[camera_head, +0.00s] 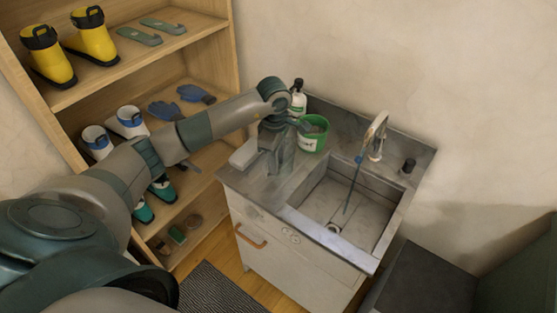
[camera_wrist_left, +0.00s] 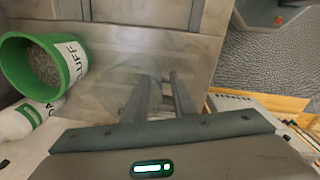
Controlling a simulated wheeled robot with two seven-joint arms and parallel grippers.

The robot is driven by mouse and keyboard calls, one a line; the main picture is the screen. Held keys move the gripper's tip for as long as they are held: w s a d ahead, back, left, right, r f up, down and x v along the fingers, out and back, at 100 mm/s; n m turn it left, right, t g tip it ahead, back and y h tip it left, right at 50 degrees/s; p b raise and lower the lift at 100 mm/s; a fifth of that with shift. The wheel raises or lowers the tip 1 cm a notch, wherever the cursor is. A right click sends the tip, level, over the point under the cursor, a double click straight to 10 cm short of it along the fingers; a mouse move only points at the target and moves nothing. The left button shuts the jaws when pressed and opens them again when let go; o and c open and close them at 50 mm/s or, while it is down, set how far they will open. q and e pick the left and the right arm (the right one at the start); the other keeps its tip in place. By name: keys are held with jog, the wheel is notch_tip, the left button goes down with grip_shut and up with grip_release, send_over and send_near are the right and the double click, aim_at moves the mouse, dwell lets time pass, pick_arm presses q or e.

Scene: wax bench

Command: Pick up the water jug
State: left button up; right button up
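A clear, see-through shape, which looks like the water jug (camera_head: 287,158), stands on the counter left of the sink, just under my left gripper (camera_head: 273,140). In the left wrist view the jug (camera_wrist_left: 105,78) shows only as a faint pale outline, so its rim and handle are hard to make out. My left gripper (camera_wrist_left: 162,90) has its two fingers apart, overlapping this outline, with nothing solid visible between them. I cannot tell whether the fingers touch the jug. My right gripper is not in view.
A green-and-white tub (camera_head: 313,134) and a white bottle (camera_head: 298,98) stand close behind the jug. The sink (camera_head: 340,207) with its tap (camera_head: 377,135) lies to the right. A grey box-like thing (camera_head: 244,153) is at the counter's left edge. A wooden shelf (camera_head: 190,63) holds boots and gloves.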

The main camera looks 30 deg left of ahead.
pick_arm(q)
jog(key=shift+f, duration=0.9)
grip_shut()
